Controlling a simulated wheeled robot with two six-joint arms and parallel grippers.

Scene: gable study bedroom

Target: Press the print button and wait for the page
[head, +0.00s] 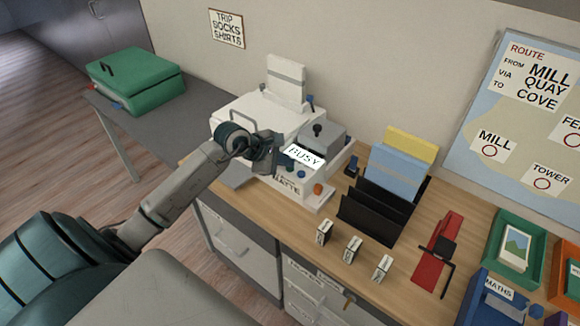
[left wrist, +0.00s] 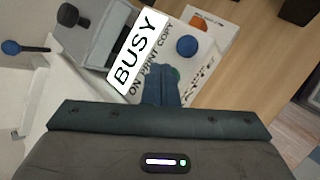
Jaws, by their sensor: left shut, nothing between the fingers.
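The white printer (head: 256,112) stands on the desk with a tilted sign reading BUSY (head: 304,156) on its front, also large in the left wrist view (left wrist: 138,52). Below the sign is a white panel lettered ON, PRINT, COPY. A blue button (left wrist: 187,46) sits beside COPY. A green button (left wrist: 175,73) beside PRINT is partly hidden by my fingers. My left gripper (left wrist: 163,88) is shut and empty, its tips at the panel by the green button; whether they touch it I cannot tell. No printed page is clearly visible. My right gripper is not in view.
An orange knob (head: 318,188) is on the printer's front corner. Right of the printer are a black file rack (head: 373,212), several small labelled blocks (head: 353,249) and a red strip (head: 436,252) with a black part. A green case (head: 135,80) lies on the grey surface at left.

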